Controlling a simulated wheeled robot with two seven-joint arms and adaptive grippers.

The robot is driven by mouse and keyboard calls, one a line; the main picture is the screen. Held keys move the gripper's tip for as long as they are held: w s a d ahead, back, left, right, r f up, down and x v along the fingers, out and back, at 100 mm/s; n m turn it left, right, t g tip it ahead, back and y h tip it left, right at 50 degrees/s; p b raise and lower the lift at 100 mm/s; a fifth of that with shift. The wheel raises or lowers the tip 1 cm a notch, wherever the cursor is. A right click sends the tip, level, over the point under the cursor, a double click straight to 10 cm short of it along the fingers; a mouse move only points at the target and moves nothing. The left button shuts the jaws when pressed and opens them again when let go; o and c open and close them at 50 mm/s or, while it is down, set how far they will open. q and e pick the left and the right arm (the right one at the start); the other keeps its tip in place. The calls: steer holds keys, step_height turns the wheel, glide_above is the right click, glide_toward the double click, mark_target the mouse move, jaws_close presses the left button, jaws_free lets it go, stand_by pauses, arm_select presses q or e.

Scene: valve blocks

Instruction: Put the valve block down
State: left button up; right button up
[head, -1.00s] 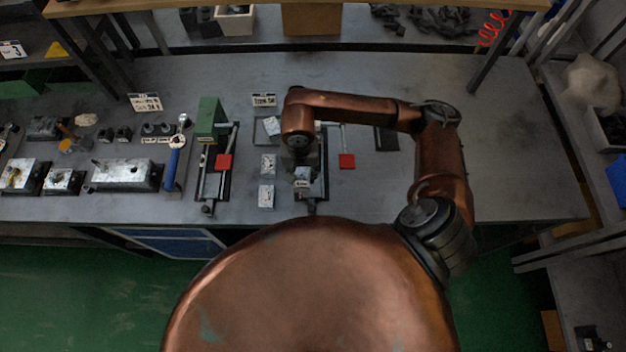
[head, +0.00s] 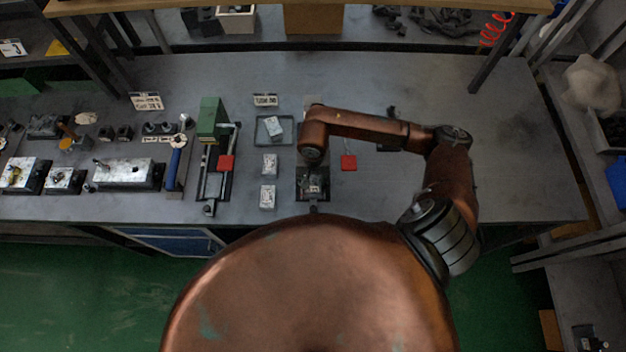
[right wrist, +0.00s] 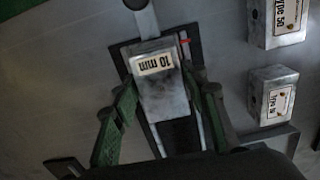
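A grey metal block with a "10 mm" label (right wrist: 157,64) shows in the right wrist view, over a black clamp fixture. The fixture's dark base (head: 313,198) shows in the head view, partly under my right arm. My right gripper (right wrist: 163,82) has its green fingers on either side of the grey block, with the tips close to its edges. I cannot tell whether they touch it, or whether the label belongs to the block or the fixture. In the head view my right gripper is mostly hidden under the wrist. My left gripper is not in view.
Two labelled blocks (head: 269,163) (head: 267,196) stand left of the fixture. A shallow tray (head: 260,136) holds another block (head: 274,127). A second fixture with a green housing (head: 210,117) stands further left. The right of the bench (head: 515,150) is clear.

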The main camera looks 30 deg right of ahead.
mark_target(313, 181)
steer(key=shift+o, duration=1.2)
steer(key=shift+r, duration=0.1)
steer(key=shift+w, duration=0.1)
steer(key=shift+r, duration=0.3)
step_height(313, 181, up, 12)
steer(key=shift+f+b, duration=0.25)
steer(key=shift+b, duration=0.1)
